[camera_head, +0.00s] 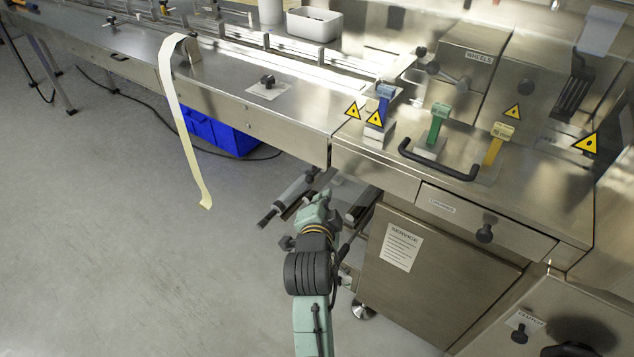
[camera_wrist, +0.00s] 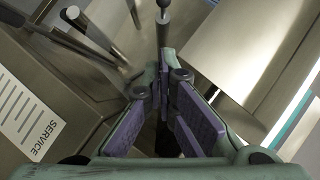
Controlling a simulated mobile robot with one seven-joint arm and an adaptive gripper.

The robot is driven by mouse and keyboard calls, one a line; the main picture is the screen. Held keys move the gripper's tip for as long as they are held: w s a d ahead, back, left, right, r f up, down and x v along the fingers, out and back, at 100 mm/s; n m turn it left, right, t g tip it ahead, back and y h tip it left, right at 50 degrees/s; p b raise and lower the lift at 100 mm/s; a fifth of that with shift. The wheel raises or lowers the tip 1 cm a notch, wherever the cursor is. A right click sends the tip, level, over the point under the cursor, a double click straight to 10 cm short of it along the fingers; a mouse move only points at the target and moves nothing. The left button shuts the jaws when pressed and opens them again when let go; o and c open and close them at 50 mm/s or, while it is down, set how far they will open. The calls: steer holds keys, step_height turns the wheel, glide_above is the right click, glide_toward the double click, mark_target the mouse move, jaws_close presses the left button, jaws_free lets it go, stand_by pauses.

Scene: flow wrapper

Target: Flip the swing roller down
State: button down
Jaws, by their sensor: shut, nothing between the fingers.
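A set of grey metal rollers or bars (camera_head: 292,190) sticks out below the machine bed, left of the service cabinet. I cannot tell for sure which one is the swing roller. In the wrist view, thick metal bars (camera_wrist: 88,28) lie at the upper left, and a thin rod with a round knob (camera_wrist: 163,4) stands just beyond my fingertips. My gripper (camera_head: 322,194) is beside these bars, under the bed's edge. In the wrist view its purple-padded fingers (camera_wrist: 164,78) come together at the tips with nothing held. Contact with the rod cannot be made out.
The service cabinet (camera_head: 434,271) stands close on the right, with a drawer (camera_head: 466,219) above it. The machine bed (camera_head: 225,105) overhangs from above. A pale film strip (camera_head: 186,135) hangs at the left over open floor (camera_head: 120,230). A blue crate (camera_head: 222,136) sits under the bed.

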steer(key=a+f+p+x, duration=0.1)
steer(key=p+x, duration=0.1)
steer(key=x, duration=1)
steer(key=shift+a+f, duration=0.2)
steer(key=shift+a, duration=0.5)
steer(key=shift+w, duration=0.15)
step_height(320, 180, down, 16)
steer(key=a+n+g+h+b, duration=0.1)
steer(key=n+g+h+b, duration=0.3)
steer(key=n+g+h, duration=0.1)
steer(key=shift+w+n, duration=0.35)
steer(key=shift+n, duration=0.35)
steer(key=shift+f, duration=0.1)
